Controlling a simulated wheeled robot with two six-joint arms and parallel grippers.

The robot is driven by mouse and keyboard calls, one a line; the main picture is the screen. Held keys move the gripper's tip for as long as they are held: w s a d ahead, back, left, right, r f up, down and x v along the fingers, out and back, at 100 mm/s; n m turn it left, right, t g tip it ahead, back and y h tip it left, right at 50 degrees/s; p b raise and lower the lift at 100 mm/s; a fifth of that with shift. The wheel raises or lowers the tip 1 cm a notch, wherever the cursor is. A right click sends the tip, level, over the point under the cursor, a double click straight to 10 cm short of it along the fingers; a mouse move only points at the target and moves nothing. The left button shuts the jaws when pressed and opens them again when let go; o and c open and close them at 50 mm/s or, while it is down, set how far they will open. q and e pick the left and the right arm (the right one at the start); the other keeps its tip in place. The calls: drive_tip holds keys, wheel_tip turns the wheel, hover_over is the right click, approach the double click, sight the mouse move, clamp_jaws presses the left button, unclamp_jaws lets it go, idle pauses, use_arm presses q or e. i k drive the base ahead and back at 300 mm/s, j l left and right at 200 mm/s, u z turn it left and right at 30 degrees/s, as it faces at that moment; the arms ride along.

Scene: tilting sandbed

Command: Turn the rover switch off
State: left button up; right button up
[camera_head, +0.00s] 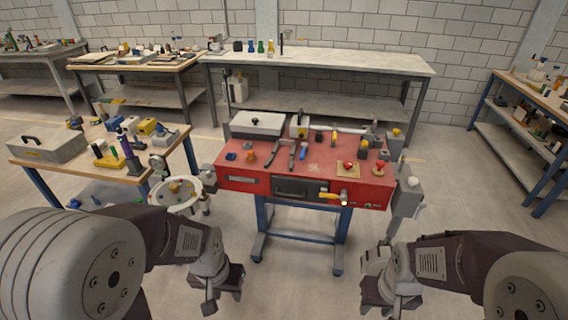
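A red workbench (235,198) with blue legs stands in the middle. No switch on it can be surely told as the rover switch. Its front face has a dark panel (297,188), a yellow handle (330,196) and a small dark-green part (368,205) at the right. On its top, a red knob (348,166) sits on a tan plate, with another red knob (379,169) to its right. My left gripper (222,298) is low at the front left, and my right gripper (386,300) is low at the front right. Both are apart from the bench; their finger gaps are unclear.
A left table (82,170) holds a grey toolbox (46,148) and small items. A round stool-like stand (177,192) is beside the red bench. A long grey bench (345,64) stands behind, shelves (530,120) at right. The floor before the red bench is clear.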

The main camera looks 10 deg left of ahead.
sight(348, 164)
drive_tip(key=i+l+u, duration=0.2)
drive_tip(key=i+l, duration=0.25)
drive_tip(key=i, duration=0.3)
drive_tip(key=i+l+u, duration=0.2)
drive_tip(key=i+l, duration=0.4)
drive_tip(key=i, duration=0.15)
